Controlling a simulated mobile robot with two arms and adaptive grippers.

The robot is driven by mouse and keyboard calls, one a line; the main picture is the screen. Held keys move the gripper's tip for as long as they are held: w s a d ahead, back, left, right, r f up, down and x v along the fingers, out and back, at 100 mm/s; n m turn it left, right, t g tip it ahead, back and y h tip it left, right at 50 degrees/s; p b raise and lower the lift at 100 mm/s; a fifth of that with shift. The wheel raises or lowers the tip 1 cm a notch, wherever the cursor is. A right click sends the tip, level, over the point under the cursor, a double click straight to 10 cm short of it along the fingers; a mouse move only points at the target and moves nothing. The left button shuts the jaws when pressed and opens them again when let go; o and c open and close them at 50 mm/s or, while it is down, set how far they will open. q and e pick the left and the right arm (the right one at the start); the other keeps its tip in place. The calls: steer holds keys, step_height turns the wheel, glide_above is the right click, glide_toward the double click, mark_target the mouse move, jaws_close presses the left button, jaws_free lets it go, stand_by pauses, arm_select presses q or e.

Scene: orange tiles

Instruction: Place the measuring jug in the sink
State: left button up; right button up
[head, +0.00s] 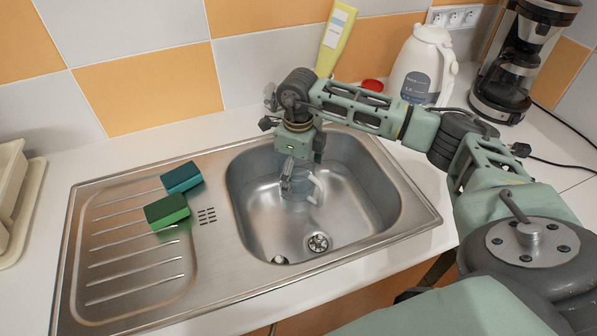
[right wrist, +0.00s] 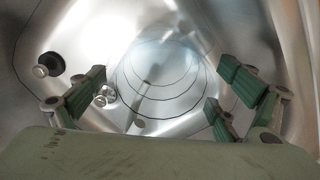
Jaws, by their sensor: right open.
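The clear measuring jug (head: 301,190) is inside the steel sink basin (head: 352,205), near its left rear part. In the right wrist view the jug (right wrist: 165,75) shows as see-through rings between my fingers. My right gripper (head: 287,183) points down into the basin at the jug, partly hiding it. In the right wrist view its green-padded fingers (right wrist: 162,95) are spread apart, one on each side of the jug. I cannot tell whether a finger touches it. My left gripper is in neither view.
A teal sponge (head: 181,177) and a green sponge (head: 167,211) lie on the ribbed drainboard (head: 120,262). Behind the sink stand a yellow bottle (head: 336,40), a red object (head: 372,85), a white jug-like flask (head: 421,65) and a coffee maker (head: 520,55). The basin's front part is clear.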

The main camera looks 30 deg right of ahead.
step_height(320, 180, up, 12)
steer(key=b, duration=0.2)
steer(key=shift+r, duration=0.15)
